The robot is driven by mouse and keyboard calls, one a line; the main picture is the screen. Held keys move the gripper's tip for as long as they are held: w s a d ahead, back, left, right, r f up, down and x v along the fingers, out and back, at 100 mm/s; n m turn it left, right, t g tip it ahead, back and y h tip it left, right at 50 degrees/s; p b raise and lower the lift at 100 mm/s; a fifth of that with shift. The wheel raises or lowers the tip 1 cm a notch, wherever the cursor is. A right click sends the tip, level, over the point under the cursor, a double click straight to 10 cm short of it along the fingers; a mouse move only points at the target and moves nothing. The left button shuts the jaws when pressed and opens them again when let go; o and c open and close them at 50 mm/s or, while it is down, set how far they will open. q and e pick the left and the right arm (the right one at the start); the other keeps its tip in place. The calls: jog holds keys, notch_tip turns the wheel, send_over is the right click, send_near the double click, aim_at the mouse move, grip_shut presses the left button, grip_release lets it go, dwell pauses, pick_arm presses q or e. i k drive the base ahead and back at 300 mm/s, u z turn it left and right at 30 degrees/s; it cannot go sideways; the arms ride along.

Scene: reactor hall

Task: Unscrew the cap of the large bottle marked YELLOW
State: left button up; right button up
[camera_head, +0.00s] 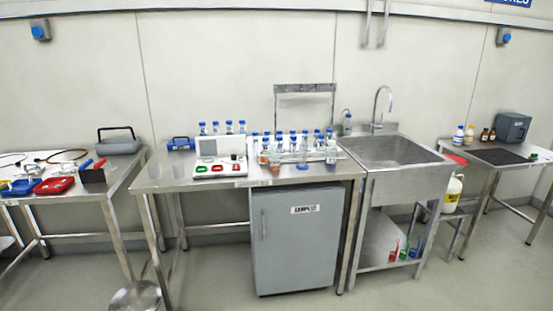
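No lettering reading YELLOW can be made out at this distance. A large white jug (453,188) with a yellow label stands low, to the right of the sink, partly hidden by it. Two smaller bottles with blue caps stand on the right table, a white one (458,134) and one with a yellowish front (468,135). Several clear bottles with blue caps (292,143) stand in rows on the middle bench. Any markings on them are too small to read. Neither of my grippers is in view.
The steel sink (395,152) with its tap (381,101) adjoins the middle bench (160,177). A grey cabinet (299,245) is under that bench. A round stool (135,296) stands at the front left. The right table (483,152) holds brown bottles and a grey-blue box (513,128). The front floor is mostly clear.

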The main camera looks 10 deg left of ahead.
aim_at(274, 153)
jog(key=u, duration=0.15)
jog(key=i, duration=1.05)
jog(key=z, duration=0.05)
